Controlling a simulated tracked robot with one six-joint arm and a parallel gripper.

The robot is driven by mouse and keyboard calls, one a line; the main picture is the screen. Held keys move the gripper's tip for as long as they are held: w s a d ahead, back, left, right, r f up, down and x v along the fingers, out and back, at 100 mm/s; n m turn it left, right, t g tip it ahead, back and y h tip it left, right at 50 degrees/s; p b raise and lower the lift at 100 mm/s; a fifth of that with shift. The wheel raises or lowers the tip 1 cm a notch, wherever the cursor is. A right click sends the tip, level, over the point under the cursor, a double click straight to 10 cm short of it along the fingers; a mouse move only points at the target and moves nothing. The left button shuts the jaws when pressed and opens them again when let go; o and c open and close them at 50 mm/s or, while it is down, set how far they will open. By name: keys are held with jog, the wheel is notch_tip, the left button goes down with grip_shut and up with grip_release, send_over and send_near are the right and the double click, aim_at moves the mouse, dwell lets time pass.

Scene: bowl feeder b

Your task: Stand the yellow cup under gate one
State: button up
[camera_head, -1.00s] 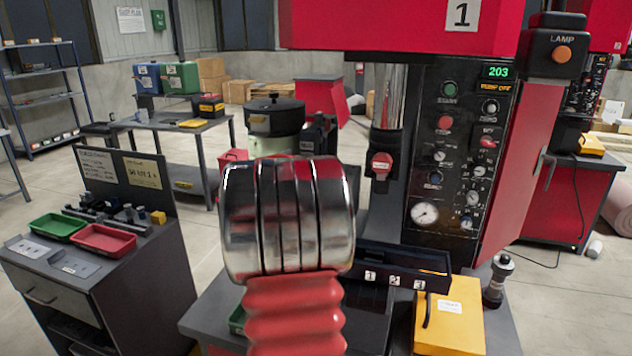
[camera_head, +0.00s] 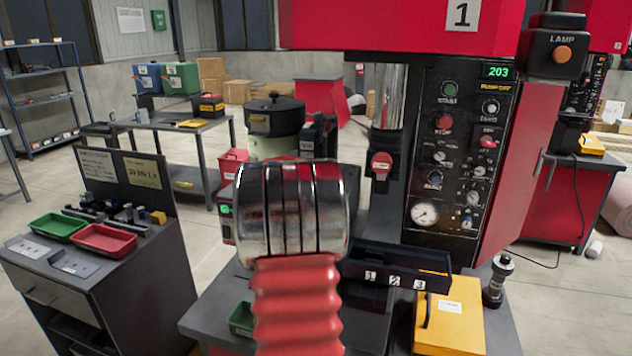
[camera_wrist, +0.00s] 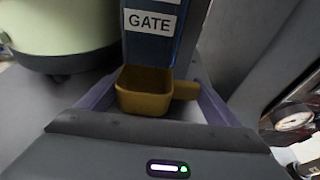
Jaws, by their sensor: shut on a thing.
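The yellow cup (camera_wrist: 145,92) is in the wrist view, upright, with its open top showing and a stub handle pointing right. My gripper (camera_wrist: 157,90) is shut on it, with one finger on the cup's left side and the other at the handle on the right. A dark blue upright with a white GATE label (camera_wrist: 150,22) stands just behind the cup. The gate's number is out of the picture, and I cannot tell whether the cup is right under its outlet. In the head view my arm hides the gripper and cup.
The pale green bowl feeder (camera_head: 275,142) stands behind my arm, and it also shows close on the left in the wrist view (camera_wrist: 60,25). The red machine's control panel (camera_head: 460,150), a dark tray numbered 1 to 3 (camera_head: 400,262) and a yellow box (camera_head: 450,315) are on the right.

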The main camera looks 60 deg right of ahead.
jog(key=shift+f, duration=0.1)
jog(key=o, duration=1)
jog(key=shift+o, duration=0.2)
jog(key=shift+a, duration=0.1)
jog(key=shift+a+r, duration=0.2)
jog(key=shift+a, duration=0.05)
jog(key=v, duration=1.1)
jog(key=shift+s+a, duration=0.1)
jog(key=shift+a, duration=0.05)
